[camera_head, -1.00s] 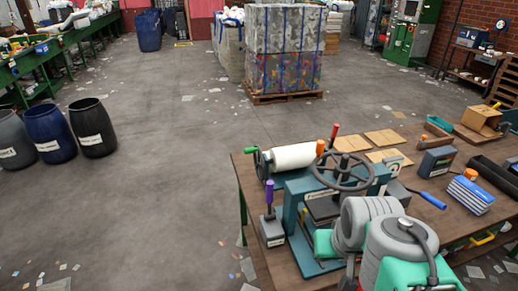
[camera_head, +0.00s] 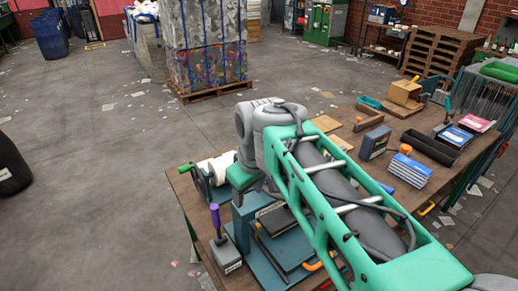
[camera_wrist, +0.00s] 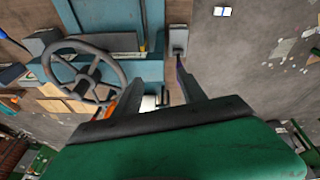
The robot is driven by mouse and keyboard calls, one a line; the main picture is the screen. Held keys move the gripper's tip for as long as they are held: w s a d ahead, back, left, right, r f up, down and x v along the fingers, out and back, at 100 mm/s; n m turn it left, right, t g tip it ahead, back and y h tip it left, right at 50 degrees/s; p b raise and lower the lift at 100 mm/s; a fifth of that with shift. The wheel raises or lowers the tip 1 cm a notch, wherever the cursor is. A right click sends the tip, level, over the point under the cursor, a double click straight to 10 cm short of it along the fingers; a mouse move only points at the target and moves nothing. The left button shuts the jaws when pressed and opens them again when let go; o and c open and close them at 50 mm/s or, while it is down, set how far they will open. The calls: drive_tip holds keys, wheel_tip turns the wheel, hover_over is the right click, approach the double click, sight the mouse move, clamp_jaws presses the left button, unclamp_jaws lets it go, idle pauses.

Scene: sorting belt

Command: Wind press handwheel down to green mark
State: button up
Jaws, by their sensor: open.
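The press (camera_head: 250,212) is a teal frame on the bench's near left in the head view, largely covered by my arm. Its grey spoked handwheel (camera_wrist: 85,72) shows at the left of the wrist view, and my arm hides it in the head view. My gripper (camera_wrist: 157,84) is open and empty in the wrist view, with the handwheel to the left of its fingers, not between them. An orange part, perhaps the wheel's knob, shows beside the left finger, partly covered. I cannot make out a green mark.
A purple-handled tool (camera_head: 216,222) stands on a grey block left of the press. A white roll (camera_head: 216,168) lies behind it. Blue-and-white boxes (camera_head: 408,170) and a dark tray (camera_head: 430,148) sit on the bench's right.

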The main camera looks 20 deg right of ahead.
drive_tip(key=w+d+r+n+g, duration=0.1)
drive_tip(key=w+d+n, duration=0.2)
drive_tip(key=w, duration=0.3)
drive_tip(key=w+d+n+g+p, duration=0.1)
drive_tip(key=w+d+n, duration=0.3)
drive_tip(key=w+n, duration=0.1)
drive_tip(key=w+d+r+n+g+p, duration=0.1)
drive_tip(key=w+d+n, duration=0.3)
drive_tip(key=w, duration=0.3)
drive_tip(key=shift+w+r, duration=0.3)
drive_tip(key=shift+w, duration=0.05)
drive_tip(key=shift+w+d+f+n, duration=0.1)
drive_tip(key=shift+d+f+n, duration=0.1)
drive_tip(key=shift+n, duration=0.2)
wheel_tip(320, 180, down, 8)
drive_tip(key=b, duration=0.8)
drive_tip(key=shift+r, duration=0.15)
drive_tip(key=shift+r, duration=0.1)
clamp_jaws()
